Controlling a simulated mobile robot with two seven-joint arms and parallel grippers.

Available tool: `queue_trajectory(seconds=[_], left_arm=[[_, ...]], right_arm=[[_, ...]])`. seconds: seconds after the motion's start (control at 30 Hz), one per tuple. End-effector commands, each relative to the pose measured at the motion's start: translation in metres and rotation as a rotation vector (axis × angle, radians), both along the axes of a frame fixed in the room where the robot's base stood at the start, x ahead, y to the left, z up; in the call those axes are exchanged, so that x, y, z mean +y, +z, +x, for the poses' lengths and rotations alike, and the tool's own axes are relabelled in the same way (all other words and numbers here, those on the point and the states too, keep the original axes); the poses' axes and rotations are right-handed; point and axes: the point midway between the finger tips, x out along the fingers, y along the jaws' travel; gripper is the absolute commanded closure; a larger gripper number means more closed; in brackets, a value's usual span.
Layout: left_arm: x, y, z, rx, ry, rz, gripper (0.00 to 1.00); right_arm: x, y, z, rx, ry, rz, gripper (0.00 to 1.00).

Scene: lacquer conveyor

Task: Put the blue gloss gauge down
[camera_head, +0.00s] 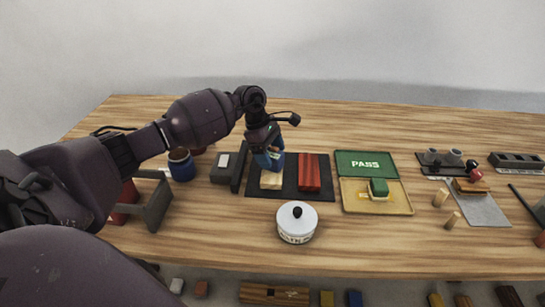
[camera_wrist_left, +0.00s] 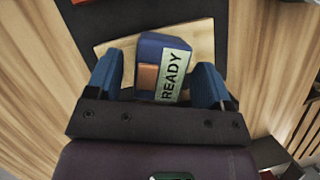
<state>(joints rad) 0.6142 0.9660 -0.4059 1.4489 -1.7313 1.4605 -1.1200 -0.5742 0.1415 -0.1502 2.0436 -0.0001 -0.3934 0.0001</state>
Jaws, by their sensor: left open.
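The blue gloss gauge (camera_wrist_left: 150,47) is a dark blue block with a copper patch and a pale label reading READY. It stands on a pale wooden plate (camera_wrist_left: 203,42) on a dark mat (camera_head: 291,190). In the head view the gauge (camera_head: 278,161) is partly hidden by my left gripper (camera_head: 267,160). In the left wrist view my left gripper (camera_wrist_left: 158,78) is open, its blue fingers on either side of the gauge with gaps between. My right gripper is not in view.
A red block (camera_head: 309,172) lies on the mat's right side. A white lidded pot (camera_head: 297,223) stands in front. A green PASS case (camera_head: 367,164) is to the right, a dark blue jar (camera_head: 181,166) to the left. The back of the table is clear.

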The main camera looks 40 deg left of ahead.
Motion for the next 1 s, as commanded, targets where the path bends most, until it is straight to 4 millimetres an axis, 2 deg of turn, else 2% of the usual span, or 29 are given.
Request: queue_trajectory(seconds=[0.3, 0.5, 0.7, 1.0], left_arm=[[0.024, 0.058, -0.004, -0.003, 0.001, 0.005, 0.26], [0.035, 0.085, -0.005, -0.001, -0.001, 0.002, 0.26], [0.039, 0.096, -0.006, -0.001, -0.001, 0.001, 0.26], [0.04, 0.098, -0.006, 0.0, -0.001, 0.0, 0.26]], right_arm=[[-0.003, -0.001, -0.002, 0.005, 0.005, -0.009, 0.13], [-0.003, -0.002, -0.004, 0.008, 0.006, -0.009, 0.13], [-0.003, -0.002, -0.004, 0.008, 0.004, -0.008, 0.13], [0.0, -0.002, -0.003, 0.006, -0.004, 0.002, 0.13]])
